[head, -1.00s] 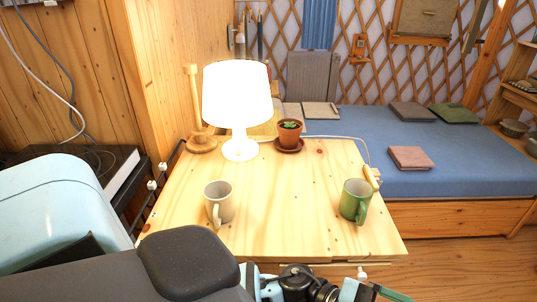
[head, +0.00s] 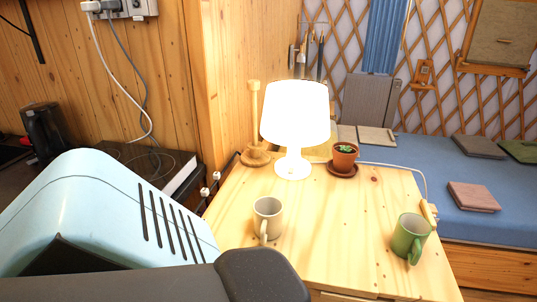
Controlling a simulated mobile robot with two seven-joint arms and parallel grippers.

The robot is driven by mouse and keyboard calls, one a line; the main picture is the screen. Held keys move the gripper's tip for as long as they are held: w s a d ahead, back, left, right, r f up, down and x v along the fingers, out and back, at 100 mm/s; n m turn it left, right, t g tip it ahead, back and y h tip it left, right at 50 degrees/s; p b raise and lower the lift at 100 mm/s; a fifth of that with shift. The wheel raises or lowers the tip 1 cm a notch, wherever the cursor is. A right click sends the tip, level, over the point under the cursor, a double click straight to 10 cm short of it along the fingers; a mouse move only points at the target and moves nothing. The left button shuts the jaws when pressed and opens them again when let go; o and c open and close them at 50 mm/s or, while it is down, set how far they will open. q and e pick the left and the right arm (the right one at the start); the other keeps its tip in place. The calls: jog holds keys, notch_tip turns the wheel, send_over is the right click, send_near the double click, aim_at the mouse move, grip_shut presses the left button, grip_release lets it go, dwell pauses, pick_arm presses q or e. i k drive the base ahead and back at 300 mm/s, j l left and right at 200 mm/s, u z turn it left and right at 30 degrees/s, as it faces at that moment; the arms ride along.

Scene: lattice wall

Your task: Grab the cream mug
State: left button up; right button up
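The cream mug (head: 268,218) stands upright near the front left of the wooden table (head: 330,225). Its handle points toward me. Nothing touches it. A green mug (head: 409,237) stands further right on the same table, near its right side. Neither of my grippers shows in the head view.
A lit white lamp (head: 296,115) and a potted plant (head: 345,157) on a saucer stand behind the mugs. A wooden stand (head: 255,130) is at the back left corner. A blue bed (head: 450,190) lies to the right. The table between the mugs is clear.

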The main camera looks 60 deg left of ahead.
aim_at(267, 210)
jog(key=i, duration=0.5)
jog(key=u, duration=2.3)
